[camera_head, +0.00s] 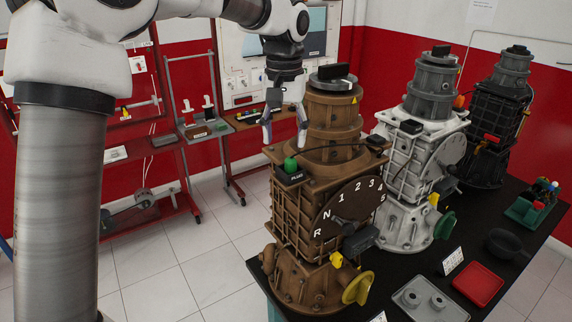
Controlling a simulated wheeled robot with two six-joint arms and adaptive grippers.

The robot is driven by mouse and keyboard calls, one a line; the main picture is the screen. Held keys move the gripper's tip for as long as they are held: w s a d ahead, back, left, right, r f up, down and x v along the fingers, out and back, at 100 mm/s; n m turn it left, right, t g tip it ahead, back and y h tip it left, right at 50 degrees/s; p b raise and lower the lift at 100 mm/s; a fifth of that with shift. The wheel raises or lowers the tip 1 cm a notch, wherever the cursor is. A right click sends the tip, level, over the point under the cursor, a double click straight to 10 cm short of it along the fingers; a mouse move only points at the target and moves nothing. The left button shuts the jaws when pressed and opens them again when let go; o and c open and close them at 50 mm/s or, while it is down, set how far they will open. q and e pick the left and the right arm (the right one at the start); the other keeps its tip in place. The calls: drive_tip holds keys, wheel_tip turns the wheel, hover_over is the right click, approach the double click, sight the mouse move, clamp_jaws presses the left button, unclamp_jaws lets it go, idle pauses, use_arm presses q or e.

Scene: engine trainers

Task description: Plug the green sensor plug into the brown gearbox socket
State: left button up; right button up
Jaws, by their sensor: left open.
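The brown gearbox (290,220) stands upright at the near left end of the black table, with a numbered shift dial on its front. A small rounded green piece, which looks like the green sensor plug (290,164), sits at its upper left corner, just above a black labelled block (290,177). I cannot tell whether the plug is seated in anything, and I cannot make out the socket opening. My left gripper (285,138) points down above the green plug, fingers spread, with nothing between them. My right gripper is out of view.
A grey-white gearbox (415,170) and a black gearbox (495,120) stand to the right. A black cable crosses the brown gearbox's top.

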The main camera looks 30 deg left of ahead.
sight(291, 158)
use_arm(q)
drive_tip(key=w+f, duration=0.2)
drive_tip(key=w, duration=0.1)
drive_tip(key=shift+w+f, duration=0.1)
drive_tip(key=shift+w, duration=0.2)
drive_tip(key=shift+s, duration=0.25)
drive_tip(key=shift+s+d+f+p, duration=0.1)
drive_tip(key=shift+s+f+p, duration=0.1)
drive_tip(key=shift+s+p, duration=0.3)
drive_tip(key=shift+s+f+p, duration=0.2)
drive_tip(key=shift+s+p, duration=0.2)
drive_tip(key=shift+p, duration=0.05)
drive_tip(key=f, duration=0.2)
drive_tip(key=w+f, duration=0.1)
drive_tip(key=shift+w+f+p, duration=0.1)
drive_tip(key=shift+f+p, duration=0.3)
drive_tip(key=shift+w+f, duration=0.15)
drive_tip(key=shift+w, duration=0.1)
drive_tip(key=shift+s, duration=0.25)
drive_tip(key=shift+s+r, duration=0.2)
drive_tip(key=shift+r, duration=0.05)
drive_tip(key=shift+c, duration=1.4)
drive_tip(key=shift+s, duration=0.1)
drive_tip(key=c, duration=0.6)
drive_tip(key=shift+c, duration=1.1)
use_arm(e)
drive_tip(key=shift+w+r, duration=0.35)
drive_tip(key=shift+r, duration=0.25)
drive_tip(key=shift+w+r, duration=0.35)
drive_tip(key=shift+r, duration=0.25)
